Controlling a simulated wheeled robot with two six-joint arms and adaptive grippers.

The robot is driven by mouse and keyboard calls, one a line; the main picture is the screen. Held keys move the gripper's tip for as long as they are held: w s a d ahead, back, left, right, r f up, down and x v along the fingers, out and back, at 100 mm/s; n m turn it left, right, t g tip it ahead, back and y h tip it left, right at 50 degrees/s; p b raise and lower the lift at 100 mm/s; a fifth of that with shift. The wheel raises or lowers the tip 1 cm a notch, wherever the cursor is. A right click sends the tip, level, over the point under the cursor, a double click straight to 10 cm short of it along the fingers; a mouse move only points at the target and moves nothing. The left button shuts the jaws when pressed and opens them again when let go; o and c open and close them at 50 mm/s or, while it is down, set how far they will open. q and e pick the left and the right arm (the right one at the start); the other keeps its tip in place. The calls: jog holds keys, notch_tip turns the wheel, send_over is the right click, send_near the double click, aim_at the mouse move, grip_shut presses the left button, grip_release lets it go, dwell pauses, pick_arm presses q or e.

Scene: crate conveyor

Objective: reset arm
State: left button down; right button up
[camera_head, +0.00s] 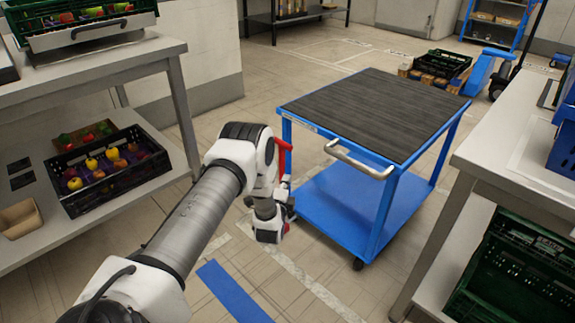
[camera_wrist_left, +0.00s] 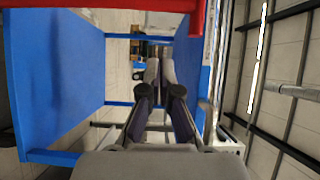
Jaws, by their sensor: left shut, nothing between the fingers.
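My left arm reaches in from the lower left in the head view. Its gripper (camera_head: 289,203) is beside the left edge of a blue cart (camera_head: 345,208), and its fingers are largely hidden by the wrist. In the left wrist view the two fingers of the left gripper (camera_wrist_left: 160,70) are together, with nothing between them. Blue cart panels (camera_wrist_left: 60,75) show around the gripper there. My right gripper is in neither view.
The cart has a dark top (camera_head: 375,112) and a metal handle (camera_head: 357,160). A left shelf holds a black fruit crate (camera_head: 130,190). A right table (camera_head: 515,165) has a green crate (camera_head: 515,268) beneath. Open floor lies in front of the cart.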

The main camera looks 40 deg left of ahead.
pick_arm(q)
jog(key=shift+s+d+r, duration=0.15)
jog(key=shift+s+d, duration=0.7)
jog(key=shift+s, duration=0.1)
